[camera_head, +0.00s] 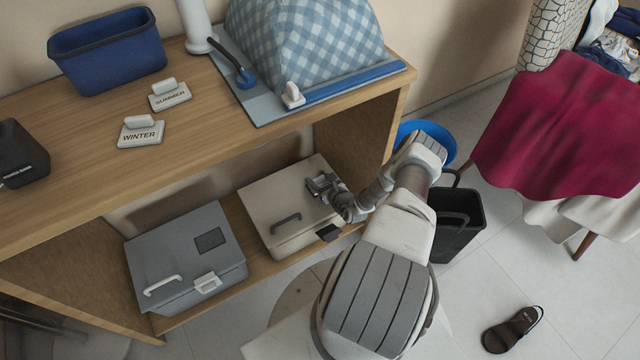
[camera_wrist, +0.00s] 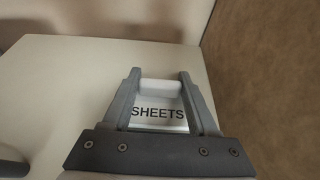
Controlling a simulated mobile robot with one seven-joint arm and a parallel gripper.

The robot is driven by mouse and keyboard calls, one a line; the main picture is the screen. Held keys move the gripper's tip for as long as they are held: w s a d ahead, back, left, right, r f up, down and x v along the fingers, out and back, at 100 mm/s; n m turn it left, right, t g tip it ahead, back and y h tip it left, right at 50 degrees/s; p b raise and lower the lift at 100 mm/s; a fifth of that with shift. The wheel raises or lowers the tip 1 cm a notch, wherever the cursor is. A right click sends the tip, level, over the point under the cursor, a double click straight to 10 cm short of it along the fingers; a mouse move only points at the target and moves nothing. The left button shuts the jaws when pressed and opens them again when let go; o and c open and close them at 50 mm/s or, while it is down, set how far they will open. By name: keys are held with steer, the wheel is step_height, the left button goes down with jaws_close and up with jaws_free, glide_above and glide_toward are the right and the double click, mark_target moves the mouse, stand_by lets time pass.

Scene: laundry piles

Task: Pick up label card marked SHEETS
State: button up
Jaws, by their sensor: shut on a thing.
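The label card marked SHEETS (camera_wrist: 158,117) is white with black letters and a raised grip bar along its far edge. It sits between the fingers of my gripper (camera_wrist: 158,88), which are shut on its grip bar. In the wrist view it is just over the pale top of a lidded box; I cannot tell whether it touches that top. In the head view my gripper (camera_head: 322,184) is at the cream box (camera_head: 285,207) on the lower shelf, near its right back part. The card itself is hard to make out there.
A grey box (camera_head: 185,258) stands left of the cream box. Above, the wooden top (camera_head: 215,110) holds SUMMER (camera_head: 170,97) and WINTER (camera_head: 140,134) cards, a blue bin (camera_head: 108,50) and a checked cloth (camera_head: 305,40). A black bin (camera_head: 455,225) stands to the right.

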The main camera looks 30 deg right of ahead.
steer(key=shift+c, duration=0.6)
steer(key=shift+r, duration=0.15)
